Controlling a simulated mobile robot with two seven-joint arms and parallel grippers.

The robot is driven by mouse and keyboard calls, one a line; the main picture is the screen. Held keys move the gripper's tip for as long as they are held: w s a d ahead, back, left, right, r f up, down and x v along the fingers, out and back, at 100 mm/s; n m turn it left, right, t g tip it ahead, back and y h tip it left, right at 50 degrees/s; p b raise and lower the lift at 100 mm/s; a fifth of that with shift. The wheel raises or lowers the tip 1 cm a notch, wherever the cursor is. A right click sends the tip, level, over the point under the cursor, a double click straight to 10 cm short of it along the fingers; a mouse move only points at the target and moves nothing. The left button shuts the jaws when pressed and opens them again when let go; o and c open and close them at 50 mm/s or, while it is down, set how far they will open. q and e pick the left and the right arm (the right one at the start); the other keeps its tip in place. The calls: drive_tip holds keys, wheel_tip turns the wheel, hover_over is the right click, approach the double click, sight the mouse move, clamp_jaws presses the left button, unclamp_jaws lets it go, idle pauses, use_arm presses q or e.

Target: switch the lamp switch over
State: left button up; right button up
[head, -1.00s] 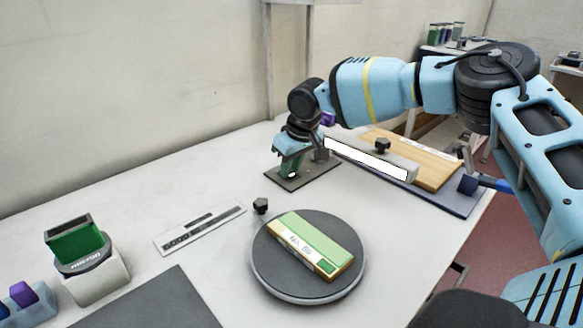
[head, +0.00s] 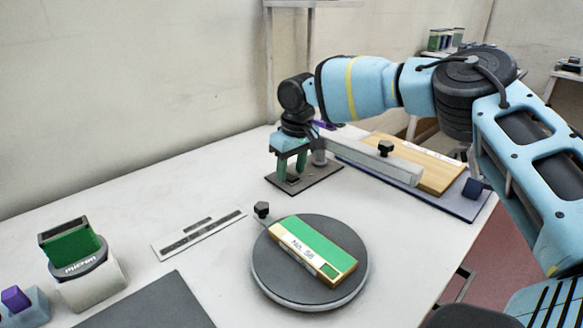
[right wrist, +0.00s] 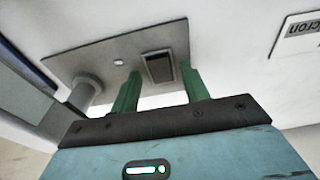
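The lamp switch is a dark rocker (right wrist: 158,67) on a grey base plate (right wrist: 110,65) in the right wrist view. In the head view the plate (head: 325,172) lies on the table at the left end of the lamp bar (head: 375,159). The bar's face is grey and unlit. My right gripper (head: 290,168) is over the plate, pointing down. Its two green fingers stand apart with nothing between them; in the right wrist view (right wrist: 160,72) they are on either side of the rocker. My left gripper is not in view.
A dark turntable (head: 270,283) holds a green-topped box (head: 312,247) in front. A ruler-like strip (head: 198,237) and a green-faced stamp (head: 75,250) are to the left. A wooden board (head: 440,177) lies behind the lamp bar. The table between strip and plate is clear.

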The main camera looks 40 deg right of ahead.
sight(294, 178)
drive_tip(key=shift+r, duration=0.4)
drive_tip(key=r, duration=0.4)
drive_tip(key=s+r, duration=0.1)
drive_tip(key=r, duration=0.1)
drive_tip(key=shift+r, duration=0.45)
